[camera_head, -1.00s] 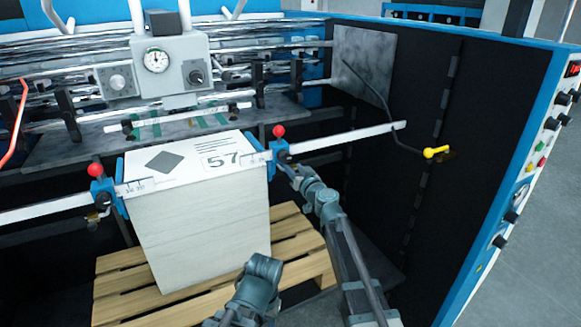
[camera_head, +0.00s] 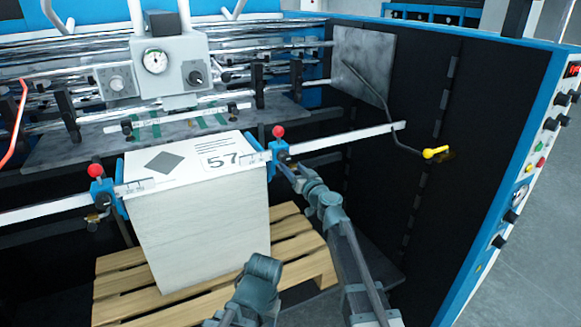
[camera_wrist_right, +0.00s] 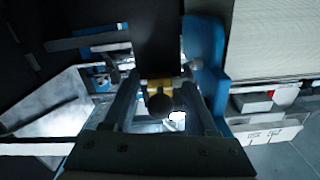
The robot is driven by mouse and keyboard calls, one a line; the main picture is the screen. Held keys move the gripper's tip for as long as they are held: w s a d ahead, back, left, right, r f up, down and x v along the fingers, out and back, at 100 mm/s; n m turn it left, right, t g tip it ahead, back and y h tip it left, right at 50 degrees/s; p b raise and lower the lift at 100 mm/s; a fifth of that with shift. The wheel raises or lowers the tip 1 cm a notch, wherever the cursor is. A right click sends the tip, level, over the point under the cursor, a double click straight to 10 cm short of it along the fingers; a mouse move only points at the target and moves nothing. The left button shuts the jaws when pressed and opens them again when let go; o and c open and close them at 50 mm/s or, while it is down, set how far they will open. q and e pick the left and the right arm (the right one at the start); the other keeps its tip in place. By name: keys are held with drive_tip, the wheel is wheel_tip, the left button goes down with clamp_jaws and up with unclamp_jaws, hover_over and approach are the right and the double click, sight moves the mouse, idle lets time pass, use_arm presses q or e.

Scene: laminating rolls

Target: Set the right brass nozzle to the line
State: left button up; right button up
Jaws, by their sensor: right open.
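The right side-guide holder (camera_head: 279,150) is blue with a red knob and stands on the white bar at the right of the paper stack. Its brass nozzle (camera_wrist_right: 157,84) shows in the right wrist view with a dark round knob below it. My right gripper (camera_head: 290,172) is just below this holder in the head view and hides the nozzle there. In the wrist view my right gripper (camera_wrist_right: 160,82) is open, with one finger on either side of the nozzle. Contact cannot be told. A line on the nozzle is too small to see.
The paper stack (camera_head: 200,225) marked 57 stands on a wooden pallet (camera_head: 120,285). The left holder (camera_head: 104,188) has its own brass nozzle (camera_head: 92,217). A bent rod with a yellow handle (camera_head: 436,153) hangs on the dark side panel. The machine's gauge (camera_head: 154,62) is behind.

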drive_tip(key=v, duration=1.2)
drive_tip(key=shift+s, duration=0.15)
